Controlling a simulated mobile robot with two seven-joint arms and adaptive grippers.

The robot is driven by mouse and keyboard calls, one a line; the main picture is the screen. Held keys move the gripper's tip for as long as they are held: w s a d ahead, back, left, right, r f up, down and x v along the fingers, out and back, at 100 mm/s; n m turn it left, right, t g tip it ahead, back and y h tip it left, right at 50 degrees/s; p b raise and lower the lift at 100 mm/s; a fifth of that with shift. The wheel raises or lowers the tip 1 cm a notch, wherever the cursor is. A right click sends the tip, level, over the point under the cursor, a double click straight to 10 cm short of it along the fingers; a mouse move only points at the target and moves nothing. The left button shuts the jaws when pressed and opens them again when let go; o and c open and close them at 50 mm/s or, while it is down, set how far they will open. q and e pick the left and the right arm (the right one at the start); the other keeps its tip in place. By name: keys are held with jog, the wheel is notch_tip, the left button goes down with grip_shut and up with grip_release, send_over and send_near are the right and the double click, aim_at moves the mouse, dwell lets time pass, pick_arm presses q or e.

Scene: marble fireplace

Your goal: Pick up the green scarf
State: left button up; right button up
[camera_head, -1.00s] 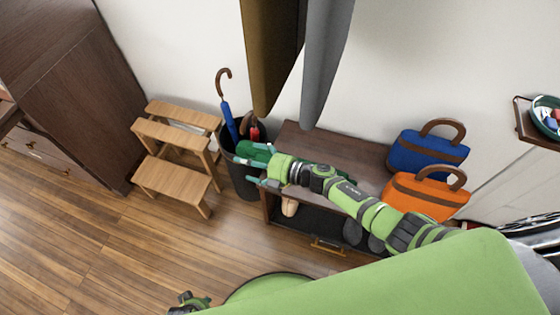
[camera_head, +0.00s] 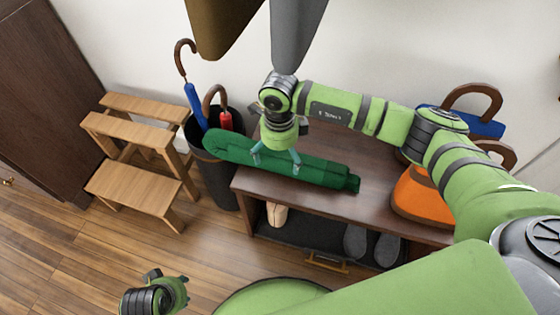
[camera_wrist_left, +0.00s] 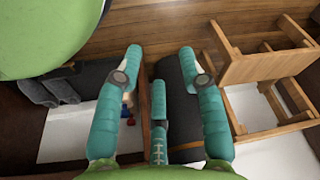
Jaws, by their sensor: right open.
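The green scarf (camera_head: 325,175) lies folded in a long strip on top of the dark wooden bench (camera_head: 375,185) in the head view. Its left end reaches past the bench's left edge, in front of the bin. My right gripper (camera_head: 276,163) points down over the scarf's middle-left part, fingers apart on either side of its body. I cannot tell whether the fingers touch the cloth. My left gripper (camera_head: 160,292) is low at the left over the floor, away from the scarf. The left wrist view shows its fingers (camera_wrist_left: 163,68) spread and empty; the scarf is not visible there.
A black bin (camera_head: 220,180) with umbrellas stands left of the bench, beside a wooden step stool (camera_head: 135,150). An orange bag (camera_head: 420,195) and a blue bag (camera_head: 487,128) stand at the bench's right. Brown (camera_head: 220,25) and grey (camera_head: 296,30) hanging items come down from above.

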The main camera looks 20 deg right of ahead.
aim_at(280, 158)
notch_tip(280, 158, down, 4)
jog(key=shift+w+f+b, duration=0.1)
jog(key=shift+f+b, duration=0.05)
jog(key=shift+b, duration=0.2)
pick_arm(q)
notch_tip(280, 158, up, 2)
jog(key=shift+r, duration=0.15)
pick_arm(e)
jog(key=c, duration=1.3)
jog(key=shift+c, duration=0.2)
